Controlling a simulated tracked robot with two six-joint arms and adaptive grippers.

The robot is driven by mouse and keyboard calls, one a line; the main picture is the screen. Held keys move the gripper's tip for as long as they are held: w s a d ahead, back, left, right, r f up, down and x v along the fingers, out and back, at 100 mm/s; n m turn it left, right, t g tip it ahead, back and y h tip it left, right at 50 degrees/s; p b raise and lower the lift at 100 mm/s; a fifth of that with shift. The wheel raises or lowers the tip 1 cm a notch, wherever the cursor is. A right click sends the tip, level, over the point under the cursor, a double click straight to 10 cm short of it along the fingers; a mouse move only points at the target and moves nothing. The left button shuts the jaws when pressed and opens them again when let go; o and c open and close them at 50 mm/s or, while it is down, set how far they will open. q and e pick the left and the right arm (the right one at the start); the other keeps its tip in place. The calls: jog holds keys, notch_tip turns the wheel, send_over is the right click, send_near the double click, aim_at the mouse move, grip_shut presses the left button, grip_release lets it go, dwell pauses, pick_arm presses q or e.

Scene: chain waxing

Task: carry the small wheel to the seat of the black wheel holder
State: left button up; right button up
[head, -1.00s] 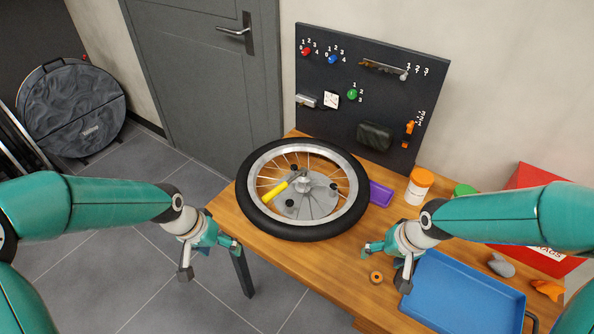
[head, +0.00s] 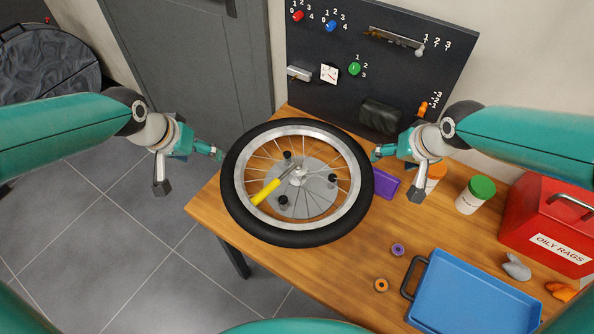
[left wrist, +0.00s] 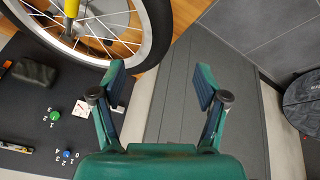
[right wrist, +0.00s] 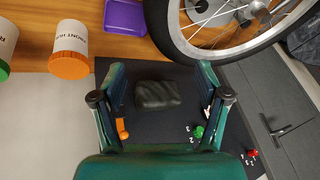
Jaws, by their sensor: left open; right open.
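A spoked wheel (head: 238,210) with a black tyre and silver rim lies flat on the wooden table. Inside its rim is a grey disc (head: 315,200) with black knobs; a yellow-handled tool (head: 265,192) lies over it. I cannot tell a separate black wheel holder with its seat. My left gripper (head: 188,168) is open and empty, just left of the tyre. My right gripper (head: 400,170) is open and empty, close to the tyre's right side. The tyre also shows in the left wrist view (left wrist: 157,35) and the right wrist view (right wrist: 165,35), beyond the fingers.
A blue tray (head: 470,295), a purple ring (head: 398,249) and an orange ring (head: 381,285) are at the table's right front. A purple box (head: 386,184), a green-lidded jar (head: 475,195) and a red box (head: 550,225) stand further back. A black pegboard (head: 375,75) rises behind the wheel.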

aim_at(227, 169)
pick_arm(q)
jog(key=shift+w+f, duration=0.1)
pick_arm(e)
jog(key=shift+f, duration=0.1)
pick_arm(q)
jog(key=x, duration=1.6)
jog(key=shift+w+d+f, duration=0.15)
jog(key=shift+w+f, duration=0.1)
jog(key=shift+f, duration=0.1)
pick_arm(e)
jog(key=x, duration=1.7)
jog(key=shift+d, duration=0.1)
pick_arm(q)
grip_shut()
pick_arm(e)
grip_shut()
pick_arm(q)
jog(key=shift+r, duration=0.1)
pick_arm(e)
jog(key=shift+w, duration=0.1)
